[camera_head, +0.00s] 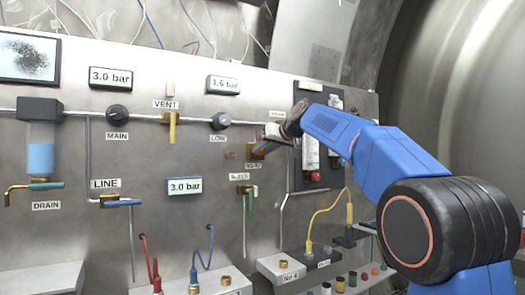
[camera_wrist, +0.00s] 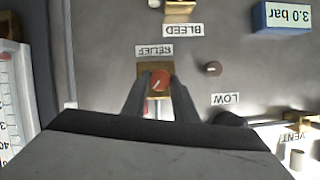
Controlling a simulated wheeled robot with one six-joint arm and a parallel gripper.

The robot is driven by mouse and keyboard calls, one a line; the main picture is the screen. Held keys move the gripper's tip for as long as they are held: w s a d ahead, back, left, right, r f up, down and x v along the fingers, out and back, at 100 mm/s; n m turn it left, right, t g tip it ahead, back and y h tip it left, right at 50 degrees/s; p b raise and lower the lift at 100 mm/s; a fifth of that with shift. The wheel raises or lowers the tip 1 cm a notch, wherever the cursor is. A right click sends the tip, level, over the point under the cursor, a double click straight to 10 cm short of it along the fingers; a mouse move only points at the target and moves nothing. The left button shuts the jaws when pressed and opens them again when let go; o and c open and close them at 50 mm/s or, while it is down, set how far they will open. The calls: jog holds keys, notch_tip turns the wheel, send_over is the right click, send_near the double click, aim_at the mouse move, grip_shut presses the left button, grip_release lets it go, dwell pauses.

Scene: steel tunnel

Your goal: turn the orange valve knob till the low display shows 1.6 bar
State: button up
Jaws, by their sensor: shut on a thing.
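The orange valve knob (camera_wrist: 160,80) sits on a brass plate (camera_wrist: 148,70) by the RELIEF label in the wrist view, which sees the panel upside down. My gripper (camera_wrist: 158,84) is shut on the knob, with one dark finger on either side of it. In the head view my gripper (camera_head: 264,143) reaches the panel from the right and hides most of the knob. The low display (camera_head: 223,85), above the LOW regulator (camera_head: 221,121), seems to read 1.6 bar, in small, faint digits.
The main display (camera_head: 110,77) and the line display (camera_head: 184,186) both read 3.0 bar. A yellow vent handle (camera_head: 172,127) is to the left. The bleed valve (camera_head: 245,190) sits just below my gripper. A dark panel with gauges (camera_head: 318,150) stands close behind my arm.

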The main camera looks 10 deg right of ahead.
dwell(0.3)
jog(key=o, duration=1.1)
jog(key=shift+c, duration=0.2)
jog(key=v, duration=1.7)
jog(key=shift+d, duration=0.25)
jog(key=shift+s, duration=0.1)
jog(key=s+f+g+h, duration=0.1)
jog(key=s+f+g, duration=0.1)
jog(key=s+f, duration=1.1)
jog(key=s+f+m+g+h, duration=0.1)
jog(key=s+f+g+h, duration=0.1)
jog(key=s+f, duration=1.2)
jog(key=s+f+m+g+h, duration=0.1)
jog(key=s+f, duration=1.3)
jog(key=f, duration=1.5)
jog(key=g+h, duration=0.1)
jog(key=g, duration=0.1)
jog(key=shift+s+g, duration=0.2)
jog(key=shift+g, duration=0.2)
